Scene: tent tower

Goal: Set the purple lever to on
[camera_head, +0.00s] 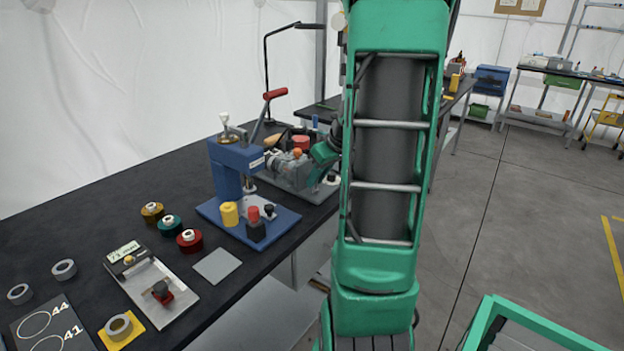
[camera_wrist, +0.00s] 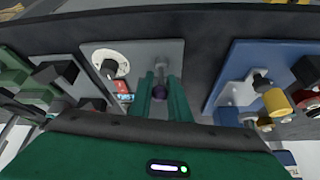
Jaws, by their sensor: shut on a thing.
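My gripper (camera_wrist: 160,90) is shut on the knob, one finger on each side. The lever's on and off marks cannot be made out. In the head view my arm covers most of the spot. A teal part of my wrist shows beside the grey machine, and the purple lever is hidden.
A white dial (camera_wrist: 111,62) sits left of the lever on the same plate. A blue press (camera_head: 232,170) with a yellow knob stands close by on the black bench (camera_head: 125,190). Tape rolls and small fixtures lie at the near left. The floor right of the bench is open.

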